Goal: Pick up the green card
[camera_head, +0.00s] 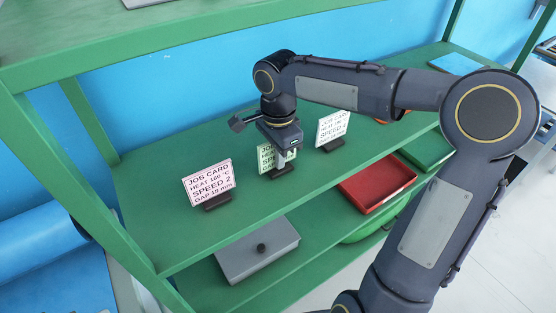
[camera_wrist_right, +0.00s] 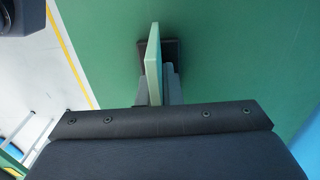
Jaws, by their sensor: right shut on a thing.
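The green card (camera_head: 264,158) stands upright in a dark holder (camera_head: 281,171) on the green shelf (camera_head: 150,200), between a pink card (camera_head: 208,184) and a white card (camera_head: 332,127). My right gripper (camera_head: 282,158) reaches down over the green card and hides part of its text. In the right wrist view the green card (camera_wrist_right: 154,62) shows edge-on between the two fingers of my right gripper (camera_wrist_right: 155,88), which are shut on it. Its dark holder (camera_wrist_right: 174,52) is beside it there; I cannot tell whether the card still sits in it. My left gripper is not in view.
The pink and white cards stand close on either side in their own dark holders. A green upright (camera_head: 75,190) stands at the left. Open shelf surface lies behind the cards.

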